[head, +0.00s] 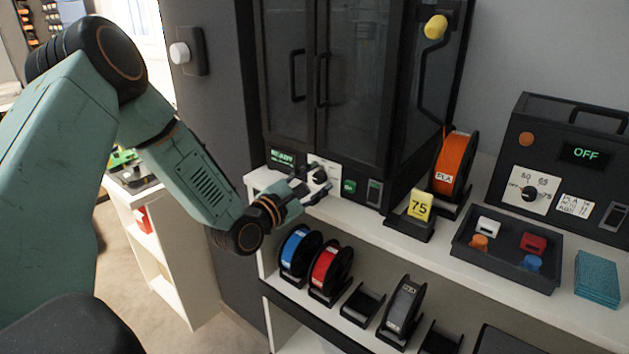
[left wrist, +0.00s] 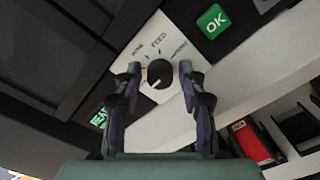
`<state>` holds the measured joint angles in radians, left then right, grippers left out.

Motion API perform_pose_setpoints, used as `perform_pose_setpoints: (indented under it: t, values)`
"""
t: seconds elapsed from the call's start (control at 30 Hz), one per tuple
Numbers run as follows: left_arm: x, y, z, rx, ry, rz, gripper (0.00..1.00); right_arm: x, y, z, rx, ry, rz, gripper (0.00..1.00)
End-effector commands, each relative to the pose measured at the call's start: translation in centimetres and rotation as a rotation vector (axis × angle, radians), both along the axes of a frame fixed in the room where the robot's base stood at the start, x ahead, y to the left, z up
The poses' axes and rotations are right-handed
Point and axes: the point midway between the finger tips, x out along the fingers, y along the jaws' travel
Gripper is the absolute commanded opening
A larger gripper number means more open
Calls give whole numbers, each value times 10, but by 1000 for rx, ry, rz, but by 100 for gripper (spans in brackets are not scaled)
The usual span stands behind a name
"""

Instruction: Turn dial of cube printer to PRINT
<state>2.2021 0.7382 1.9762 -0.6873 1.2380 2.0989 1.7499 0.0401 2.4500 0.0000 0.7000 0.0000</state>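The cube printer (head: 290,70) is a dark cabinet with glass doors on the white bench. Its black dial (head: 319,176) sits on a white plate low on the front; the dial (left wrist: 159,73) shows clearly in the left wrist view. FEED is legible above it; the side labels are too small to read surely. The dial's white mark points to lower left. My left gripper (head: 312,187) is at the plate, fingers apart. In the left wrist view its fingertips (left wrist: 160,69) stand either side of the dial, with visible gaps. My right gripper is out of view.
A green OK button (head: 349,187) is right of the dial, a READY display (head: 283,157) left. An orange PLA spool (head: 455,165), yellow 75 card (head: 420,205), tray (head: 505,262) and OFF dryer-like box (head: 580,160) stand to the right. Spools (head: 330,270) are on the shelf below.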

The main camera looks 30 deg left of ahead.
Motion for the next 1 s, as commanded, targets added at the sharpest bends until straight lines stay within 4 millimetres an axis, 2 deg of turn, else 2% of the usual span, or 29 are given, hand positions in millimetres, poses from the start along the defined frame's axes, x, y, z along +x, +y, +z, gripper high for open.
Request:
perform_pose_setpoints:
  t: [0.07, 0.43, 0.77, 1.0]
  values:
    - [0, 0, 0, 0, 0, 0, 31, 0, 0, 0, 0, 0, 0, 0]
    - [0, 0, 0, 0, 0, 0, 0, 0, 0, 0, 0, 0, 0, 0]
    - [0, 0, 0, 32, -2, -1, 0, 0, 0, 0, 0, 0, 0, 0]
    - [0, 0, 0, 167, -12, 0, 0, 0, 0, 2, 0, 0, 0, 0]
